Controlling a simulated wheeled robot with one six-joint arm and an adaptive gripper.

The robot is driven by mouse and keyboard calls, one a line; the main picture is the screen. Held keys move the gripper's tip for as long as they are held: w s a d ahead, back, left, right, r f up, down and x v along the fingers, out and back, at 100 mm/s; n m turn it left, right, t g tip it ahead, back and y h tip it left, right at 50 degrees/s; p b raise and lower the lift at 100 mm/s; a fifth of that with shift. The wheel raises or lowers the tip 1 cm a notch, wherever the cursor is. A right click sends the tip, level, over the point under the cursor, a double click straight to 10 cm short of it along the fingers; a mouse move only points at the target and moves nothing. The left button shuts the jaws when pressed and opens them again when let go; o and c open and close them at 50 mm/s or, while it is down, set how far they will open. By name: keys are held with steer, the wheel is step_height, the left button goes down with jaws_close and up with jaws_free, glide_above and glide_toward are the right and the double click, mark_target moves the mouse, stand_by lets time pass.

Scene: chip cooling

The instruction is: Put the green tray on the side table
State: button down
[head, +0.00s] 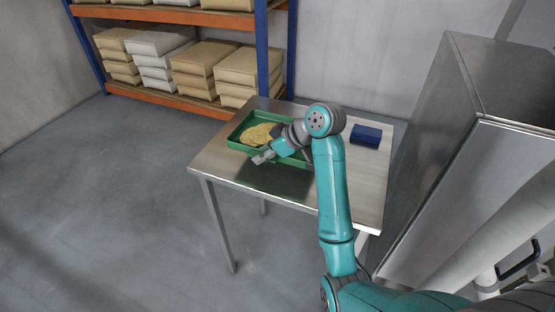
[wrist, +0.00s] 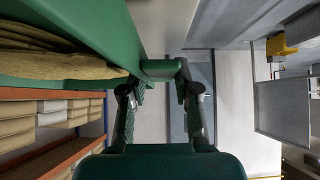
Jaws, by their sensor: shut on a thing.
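The green tray (head: 237,147) is at the side table's left half in the head view, with yellowish chips (head: 258,134) lying in it. My gripper (head: 263,157) is at the tray's near side. In the wrist view the green tray (wrist: 105,30) fills the upper left, and my gripper (wrist: 160,76) is shut on its rim. The side table (head: 215,160) has a pale metal top. A dark patch shows on the top below the tray's near side; I cannot tell whether the tray touches the table. My arm hides the tray's right part.
A dark blue box (head: 366,135) lies on the table's right back part. A tall metal cabinet (head: 430,180) stands close to the right. Behind stands a shelf rack (head: 262,50) with stacked packages (head: 205,62). The floor on the left is clear.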

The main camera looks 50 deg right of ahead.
steer(key=shift+f, duration=3.5)
steer(key=c, duration=0.8)
jaws_free()
steer(key=shift+c, duration=0.2)
steer(key=v, duration=1.2)
